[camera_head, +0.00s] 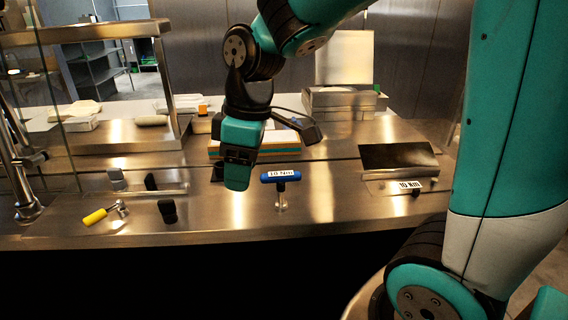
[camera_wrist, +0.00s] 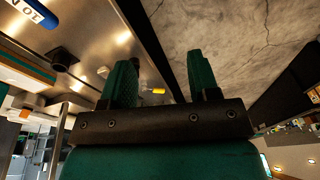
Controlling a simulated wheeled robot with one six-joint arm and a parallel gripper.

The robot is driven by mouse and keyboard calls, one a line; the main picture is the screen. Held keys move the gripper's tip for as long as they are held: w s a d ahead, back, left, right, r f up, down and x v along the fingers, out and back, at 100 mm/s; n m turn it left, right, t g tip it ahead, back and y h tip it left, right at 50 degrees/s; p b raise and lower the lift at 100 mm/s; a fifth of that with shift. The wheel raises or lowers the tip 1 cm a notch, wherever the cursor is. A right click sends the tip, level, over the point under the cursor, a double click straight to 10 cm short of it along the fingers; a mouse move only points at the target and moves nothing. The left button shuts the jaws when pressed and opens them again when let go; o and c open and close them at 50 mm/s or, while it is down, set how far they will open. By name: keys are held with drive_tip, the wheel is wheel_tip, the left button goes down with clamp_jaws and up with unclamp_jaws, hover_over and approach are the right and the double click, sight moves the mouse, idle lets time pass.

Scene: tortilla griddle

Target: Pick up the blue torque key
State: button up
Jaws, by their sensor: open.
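The blue torque key (camera_head: 280,176) has a blue T-shaped handle with a white label. It stands upright on the steel counter near the middle, its shaft running down to a small metal fitting. In the wrist view, the end of its blue handle (camera_wrist: 28,12) shows at the top left corner, partly cut off. My gripper (camera_head: 237,185) points down over the counter, just left of the key and apart from it. In the wrist view its two green fingers (camera_wrist: 163,72) stand apart with nothing between them.
A yellow-handled tool (camera_head: 96,216) lies at the left, near a small black upright block (camera_head: 167,211). A white, teal-edged box (camera_head: 290,142) lies behind my gripper. A steel plate (camera_head: 398,159) with a label sits to the right.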

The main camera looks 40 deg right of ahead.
wheel_tip(320, 180, up, 3)
drive_tip(key=n+h+p, duration=0.2)
drive_tip(key=p, duration=0.2)
hover_over(281, 173)
drive_tip(key=shift+g, duration=0.3)
drive_tip(key=f+p, duration=0.2)
drive_tip(key=f, duration=0.9)
drive_tip(key=shift+w+f, duration=0.15)
drive_tip(key=shift+w, duration=0.05)
drive_tip(key=shift+s+f+p, duration=0.2)
drive_tip(key=shift+f+p, duration=0.95)
drive_tip(key=shift+f, duration=2)
clamp_jaws()
